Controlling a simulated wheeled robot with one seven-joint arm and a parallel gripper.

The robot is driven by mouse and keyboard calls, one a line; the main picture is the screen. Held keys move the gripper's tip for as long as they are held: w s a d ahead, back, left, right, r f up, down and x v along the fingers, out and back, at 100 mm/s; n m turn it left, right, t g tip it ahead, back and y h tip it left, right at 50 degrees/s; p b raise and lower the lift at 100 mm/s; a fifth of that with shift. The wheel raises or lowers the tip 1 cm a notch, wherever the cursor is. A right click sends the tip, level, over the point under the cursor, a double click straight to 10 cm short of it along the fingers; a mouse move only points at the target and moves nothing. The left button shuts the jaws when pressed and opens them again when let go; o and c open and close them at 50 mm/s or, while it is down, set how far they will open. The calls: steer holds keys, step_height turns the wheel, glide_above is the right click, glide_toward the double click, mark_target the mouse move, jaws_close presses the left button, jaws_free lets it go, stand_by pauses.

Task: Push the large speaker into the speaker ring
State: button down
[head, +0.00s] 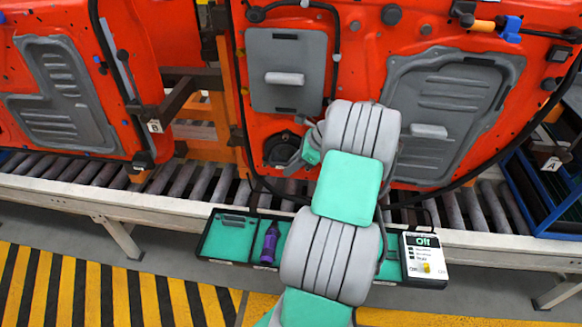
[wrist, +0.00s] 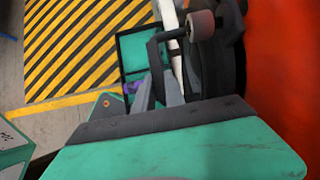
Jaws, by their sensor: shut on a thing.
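A dark round speaker (head: 283,149) sits at a round opening low in the orange door, partly behind my gripper (head: 302,157). I cannot tell the speaker ring apart from it, nor how deep it sits. In the wrist view, a black round form that looks like the speaker (wrist: 238,55) stands against the door on the right. My gripper (wrist: 158,92) is shut on a tool with a dark bent rod and a pinkish roller (wrist: 203,25). The roller overlaps the black round form in this view; contact is unclear. The tool's grip is mostly hidden between the fingers.
A roller conveyor (head: 60,170) runs below the doors. A black tray with green compartments (head: 228,240) holds a purple tool (head: 270,243) beside my arm. A panel reading "Off" (head: 424,258) stands right of it. A blue crate (head: 545,200) is at the right.

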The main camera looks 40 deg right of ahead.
steer(key=shift+r, duration=0.1)
steer(key=c, duration=1.3)
jaws_free()
